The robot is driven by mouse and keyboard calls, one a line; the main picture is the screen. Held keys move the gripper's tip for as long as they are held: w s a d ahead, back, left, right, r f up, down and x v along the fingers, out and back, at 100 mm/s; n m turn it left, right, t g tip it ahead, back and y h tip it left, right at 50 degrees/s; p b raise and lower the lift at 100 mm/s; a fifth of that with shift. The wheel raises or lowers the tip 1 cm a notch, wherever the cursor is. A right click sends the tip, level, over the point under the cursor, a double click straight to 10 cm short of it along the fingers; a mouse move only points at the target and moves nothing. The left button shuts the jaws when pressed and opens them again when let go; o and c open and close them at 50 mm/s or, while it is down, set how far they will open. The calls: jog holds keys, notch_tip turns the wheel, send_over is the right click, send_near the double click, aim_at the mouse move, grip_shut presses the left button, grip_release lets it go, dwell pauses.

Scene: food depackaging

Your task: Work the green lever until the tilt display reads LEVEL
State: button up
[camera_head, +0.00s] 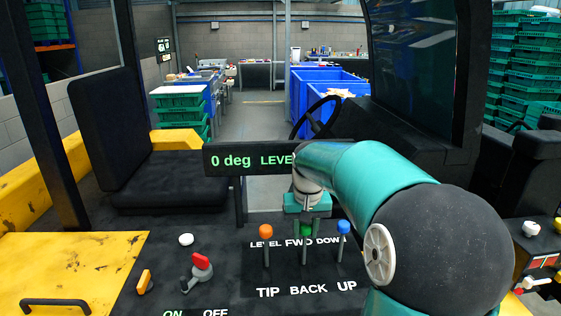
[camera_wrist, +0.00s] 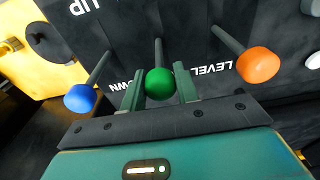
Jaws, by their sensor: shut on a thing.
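The tilt display (camera_head: 232,161) stands behind the lever panel in the head view. It reads "0 deg LEVE" in green, and my arm hides its right end. The green lever (camera_head: 306,230) is the middle one of three, with a round green knob. My gripper (camera_head: 306,214) reaches down onto it from behind. In the wrist view the green knob (camera_wrist: 159,83) sits between the two fingers of my gripper (camera_wrist: 159,88), which is shut on it. The lever looks near upright, in line with its neighbours.
The orange lever (camera_head: 266,231) stands left of the green one and the blue lever (camera_head: 343,228) right, both close to my fingers. A red switch (camera_head: 201,262) sits farther left on the black panel. A steering wheel (camera_head: 316,117) and black seat (camera_head: 170,180) are behind.

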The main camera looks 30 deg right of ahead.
jog(key=o, duration=0.8)
jog(key=shift+c, duration=0.2)
jog(key=shift+s+a+r, duration=0.1)
jog(key=shift+s+r, duration=0.1)
jog(key=shift+r, duration=1.8)
jog(key=shift+s+a+r, duration=0.1)
jog(key=shift+s+r, duration=0.05)
jog(key=shift+r, duration=1.85)
jog(key=shift+r, duration=0.1)
notch_tip(320, 180, up, 14)
jog(key=s, duration=0.1)
jog(key=s+a+f+n+t+h, duration=0.1)
jog(key=s+a+f, duration=0.15)
jog(key=a, duration=0.45)
jog(key=s+a+f+n+t, duration=0.1)
jog(key=s+a+f, duration=0.15)
jog(key=a, duration=0.35)
jog(key=s+a+f+n+t+y, duration=0.1)
jog(key=s+a+f+n+t, duration=0.1)
jog(key=s+a+f, duration=0.7)
notch_tip(320, 180, down, 6)
jog(key=shift+s+a+r+n+t+y, duration=0.25)
jog(key=shift+s+n, duration=0.35)
jog(key=shift+s, duration=0.65)
